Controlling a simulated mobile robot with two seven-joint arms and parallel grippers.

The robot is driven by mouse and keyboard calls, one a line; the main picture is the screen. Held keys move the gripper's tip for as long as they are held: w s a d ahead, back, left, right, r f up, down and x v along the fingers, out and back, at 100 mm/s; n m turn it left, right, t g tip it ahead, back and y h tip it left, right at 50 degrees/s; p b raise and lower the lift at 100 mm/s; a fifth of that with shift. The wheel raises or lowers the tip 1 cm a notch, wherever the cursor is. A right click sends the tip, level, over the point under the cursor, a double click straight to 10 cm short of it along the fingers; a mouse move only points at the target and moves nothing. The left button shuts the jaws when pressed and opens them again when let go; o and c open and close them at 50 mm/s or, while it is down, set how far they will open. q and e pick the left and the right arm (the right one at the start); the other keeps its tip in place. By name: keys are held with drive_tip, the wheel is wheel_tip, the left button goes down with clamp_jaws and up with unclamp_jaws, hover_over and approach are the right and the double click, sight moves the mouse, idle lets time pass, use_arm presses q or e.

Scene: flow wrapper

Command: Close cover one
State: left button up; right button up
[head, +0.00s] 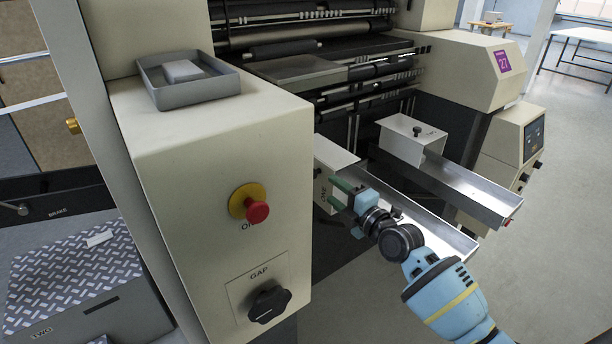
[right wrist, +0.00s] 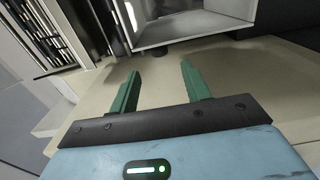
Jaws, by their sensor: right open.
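A grey box with a diamond-plate top (head: 75,270) at the lower left of the head view is marked TWO. My right gripper (head: 338,193) has green fingers pointing left, beside a cream housing (head: 335,158) at the inner end of a metal chute. In the right wrist view the right gripper (right wrist: 157,78) is open, with nothing between its fingers, over a cream surface (right wrist: 222,62). I cannot tell whether it touches that surface. My left gripper is not in view.
A cream cabinet (head: 200,180) with a red button (head: 257,211) and a black GAP knob (head: 269,304) stands left of my right arm. A grey tray (head: 190,90) with a white block is on top. A second metal chute (head: 460,190) lies to the right. Open floor is at right.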

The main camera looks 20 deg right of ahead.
sight(318, 179)
drive_tip(key=shift+s+r, duration=0.1)
drive_tip(key=b+x, duration=0.1)
drive_tip(key=x, duration=0.6)
drive_tip(key=shift+w+a, duration=0.1)
drive_tip(key=shift+w, duration=0.2)
clamp_jaws()
